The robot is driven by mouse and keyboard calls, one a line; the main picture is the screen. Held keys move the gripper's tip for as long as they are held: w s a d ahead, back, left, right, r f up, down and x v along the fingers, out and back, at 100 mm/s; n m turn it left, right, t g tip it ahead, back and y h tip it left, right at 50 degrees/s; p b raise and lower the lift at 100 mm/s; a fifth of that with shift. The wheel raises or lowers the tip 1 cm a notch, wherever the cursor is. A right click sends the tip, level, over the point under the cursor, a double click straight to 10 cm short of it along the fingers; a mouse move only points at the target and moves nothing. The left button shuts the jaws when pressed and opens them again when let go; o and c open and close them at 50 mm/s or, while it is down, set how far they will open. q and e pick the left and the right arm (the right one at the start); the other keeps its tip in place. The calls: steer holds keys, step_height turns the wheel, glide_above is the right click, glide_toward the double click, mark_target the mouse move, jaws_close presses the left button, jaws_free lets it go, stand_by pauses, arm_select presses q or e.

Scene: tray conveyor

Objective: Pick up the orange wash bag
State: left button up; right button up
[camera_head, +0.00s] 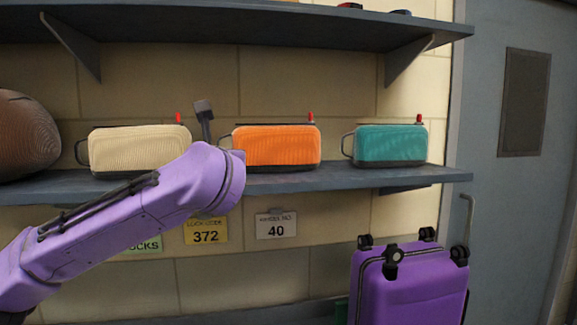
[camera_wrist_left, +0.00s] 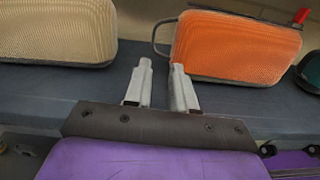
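The orange wash bag (camera_head: 277,146) sits upright on the lower wall shelf, with a dark base, a dark loop handle on its left end and a red-tipped zip pull. In the left wrist view the orange bag (camera_wrist_left: 236,45) is ahead and to the right, with its loop handle (camera_wrist_left: 155,40) at its left. My left gripper (camera_wrist_left: 164,88) is open and empty, its two grey fingers a modest gap apart. The right finger overlaps the bag's lower left corner in the picture; contact cannot be told. In the head view my purple arm hides the fingers. My right gripper is not in view.
A cream bag (camera_head: 137,148) stands left of the orange one and a teal bag (camera_head: 391,145) right of it on the shelf (camera_head: 330,178). A brown rounded object (camera_head: 25,135) is far left. An upper shelf (camera_head: 250,22) overhangs. A purple suitcase (camera_head: 410,290) stands below right.

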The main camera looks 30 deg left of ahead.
arm_select(q)
steer(key=shift+a+f+n, duration=0.15)
steer(key=shift+a+n, duration=0.15)
steer(key=shift+a, duration=0.05)
steer(key=p+x, duration=0.1)
steer(key=x, duration=0.2)
steer(key=p+x, duration=0.2)
steer(key=x, duration=0.1)
steer(key=p+x, duration=0.2)
steer(key=x, duration=0.2)
steer(key=shift+s+a+r, duration=0.2)
steer(key=shift+s+r, duration=0.05)
steer(key=shift+r, duration=0.1)
steer(key=shift+w+a+f, duration=0.1)
steer(key=shift+a+f, duration=0.05)
steer(key=shift+a, duration=0.05)
steer(key=shift+d, duration=0.1)
jaws_close()
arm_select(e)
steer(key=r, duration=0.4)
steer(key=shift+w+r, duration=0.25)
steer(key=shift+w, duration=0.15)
